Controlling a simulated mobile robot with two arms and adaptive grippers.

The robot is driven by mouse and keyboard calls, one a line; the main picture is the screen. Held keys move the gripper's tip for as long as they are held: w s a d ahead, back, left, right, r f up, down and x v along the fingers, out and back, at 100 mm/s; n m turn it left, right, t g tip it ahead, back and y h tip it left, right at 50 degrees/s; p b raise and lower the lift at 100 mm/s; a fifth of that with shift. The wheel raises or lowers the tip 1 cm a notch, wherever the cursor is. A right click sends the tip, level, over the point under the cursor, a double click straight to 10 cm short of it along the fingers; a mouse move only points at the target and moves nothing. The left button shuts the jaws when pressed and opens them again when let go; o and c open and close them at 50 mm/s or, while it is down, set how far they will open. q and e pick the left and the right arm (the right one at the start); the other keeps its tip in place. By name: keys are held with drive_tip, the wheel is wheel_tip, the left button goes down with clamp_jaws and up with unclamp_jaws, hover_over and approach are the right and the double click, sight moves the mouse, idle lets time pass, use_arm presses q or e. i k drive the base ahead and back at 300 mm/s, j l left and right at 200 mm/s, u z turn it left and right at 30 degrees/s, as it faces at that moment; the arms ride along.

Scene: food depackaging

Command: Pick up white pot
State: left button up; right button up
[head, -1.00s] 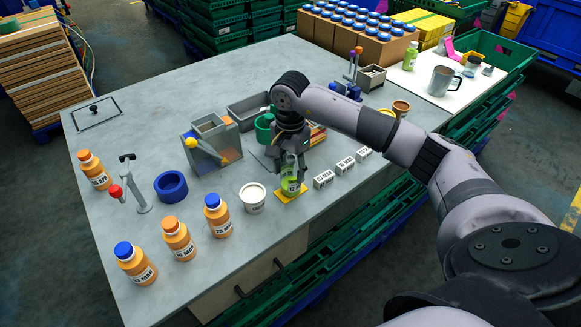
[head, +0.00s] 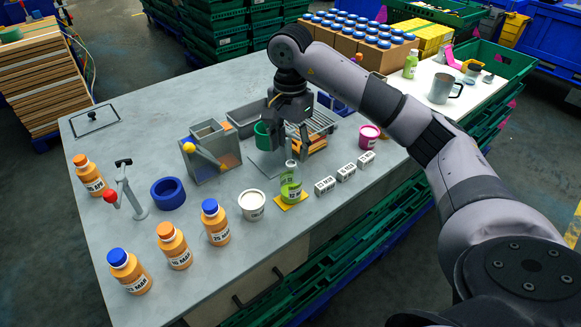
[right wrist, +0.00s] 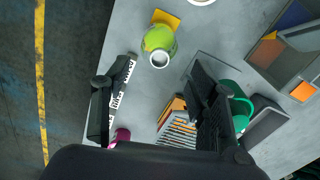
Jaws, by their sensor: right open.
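The white pot (head: 251,205) stands upright on the grey table in the head view, just left of the green bottle (head: 291,184) on its yellow pad (head: 290,200). Only a sliver of the pot's white rim (right wrist: 201,2) shows at the top edge of the right wrist view. My right gripper (head: 288,145) is above the table, behind and above the bottle, apart from the pot. In the right wrist view its fingers (right wrist: 163,75) are spread and hold nothing; the bottle (right wrist: 159,45) shows beyond them. My left gripper is not in view.
A bottle with a blue cap (head: 215,222) stands close left of the pot. White labelled blocks (head: 325,186) line the front edge to the right, near a magenta pot (head: 369,136). A blue ring (head: 168,194) and a grey box (head: 212,151) sit farther left.

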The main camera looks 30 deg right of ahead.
sight(252, 201)
drive_tip(key=z, duration=0.95)
